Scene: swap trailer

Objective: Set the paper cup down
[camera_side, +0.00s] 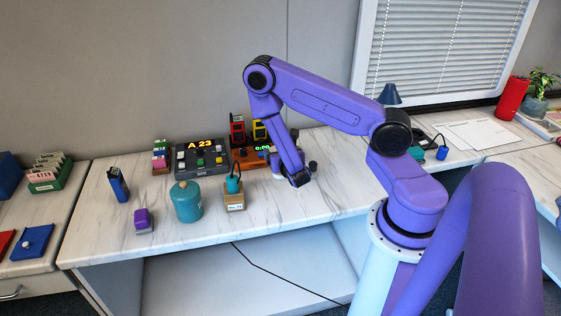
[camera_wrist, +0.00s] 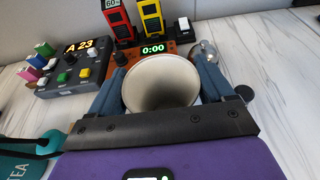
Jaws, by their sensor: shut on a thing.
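The paper cup (camera_wrist: 160,82) is white and round-mouthed. In the wrist view I look down into its open top, which seems empty. My gripper (camera_wrist: 161,92) is shut on it, with one blue-grey finger against each side. In the side view my gripper (camera_side: 299,179) points down close over the marble-patterned counter, and I cannot make out the cup there behind the arm. Whether the cup's base touches the counter is hidden.
Behind the cup stands an orange-brown timer dock (camera_wrist: 180,52) reading 0:00, with red and yellow handhelds. A silver bell-like thing (camera_wrist: 204,50) is close at right. A black keypad (camera_wrist: 68,72) and teal canister (camera_side: 187,201) are left. The counter (camera_side: 340,190) is clear to the right.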

